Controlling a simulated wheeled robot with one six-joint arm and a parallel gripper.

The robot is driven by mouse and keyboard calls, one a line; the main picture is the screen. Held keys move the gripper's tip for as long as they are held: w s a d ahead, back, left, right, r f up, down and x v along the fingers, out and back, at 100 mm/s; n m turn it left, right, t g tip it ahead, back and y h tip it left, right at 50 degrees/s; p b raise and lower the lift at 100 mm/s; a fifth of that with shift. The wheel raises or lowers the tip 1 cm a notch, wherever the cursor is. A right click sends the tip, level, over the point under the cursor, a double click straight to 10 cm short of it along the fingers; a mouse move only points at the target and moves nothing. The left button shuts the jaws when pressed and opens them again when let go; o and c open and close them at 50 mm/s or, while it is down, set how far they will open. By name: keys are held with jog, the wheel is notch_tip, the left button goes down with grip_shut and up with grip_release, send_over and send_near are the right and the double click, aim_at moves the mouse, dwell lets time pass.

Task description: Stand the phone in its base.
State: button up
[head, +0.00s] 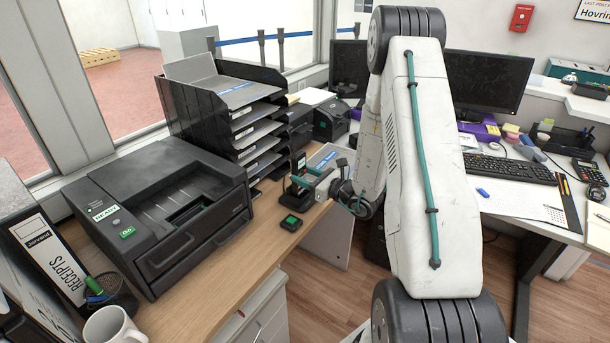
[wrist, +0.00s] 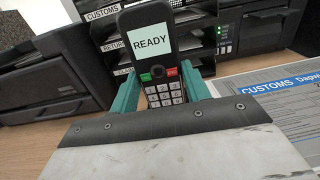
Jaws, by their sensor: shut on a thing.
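The phone (wrist: 153,50) is a black handset with a lit screen reading READY and a keypad. My gripper (wrist: 160,92) is shut on it, with one teal finger on each side. The phone stands roughly upright in the grip. In the head view my gripper (head: 304,179) reaches in from the right, and the dark phone (head: 298,162) shows small at the fingers. A black block that looks like the base (head: 292,198) is right below it on the wooden counter. I cannot tell whether phone and base touch. In the wrist view the phone's lower end is hidden by my gripper.
A small black box with a green top (head: 291,223) lies just in front on the counter. A black printer (head: 160,215) and a letter-tray stack (head: 225,110) stand left and behind. A customs form (wrist: 275,105) lies to the right in the wrist view.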

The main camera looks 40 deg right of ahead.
jog(key=shift+f, duration=0.65)
dwell(0.3)
jog(key=o, duration=1.2)
jog(key=shift+c, duration=0.2)
jog(key=shift+s, duration=0.1)
jog(key=v, duration=0.7)
jog(key=shift+s+d, duration=0.15)
jog(key=shift+s, duration=0.15)
